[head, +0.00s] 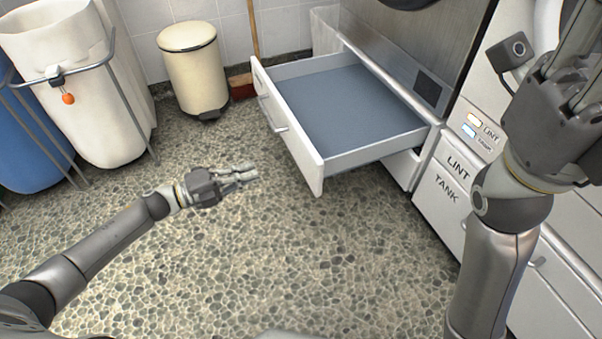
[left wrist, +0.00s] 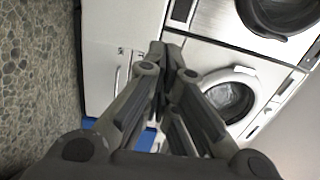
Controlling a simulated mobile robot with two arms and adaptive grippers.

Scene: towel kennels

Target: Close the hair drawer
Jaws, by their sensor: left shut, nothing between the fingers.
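The open drawer (head: 312,155) is pulled far out of the machine's base; its front is white with a bar handle (head: 272,114), and its inside is blue-grey and empty. Whether it is marked "hair" does not show. My left gripper (head: 252,178) is shut and empty, to the left of the drawer front and apart from it, pointing right towards it. In the left wrist view its fingers (left wrist: 172,42) come together in front of white fronts. My right gripper (head: 585,45) is raised at the right edge, its fingertips cut off by the frame.
A cream pedal bin (head: 194,72) and a broom (head: 242,86) stand behind the drawer by the tiled wall. A white laundry bag (head: 75,80) on a frame stands at left. A closed "LINT TANK" front (head: 446,190) is at right. The pebbled floor (head: 270,260) before the drawer is clear.

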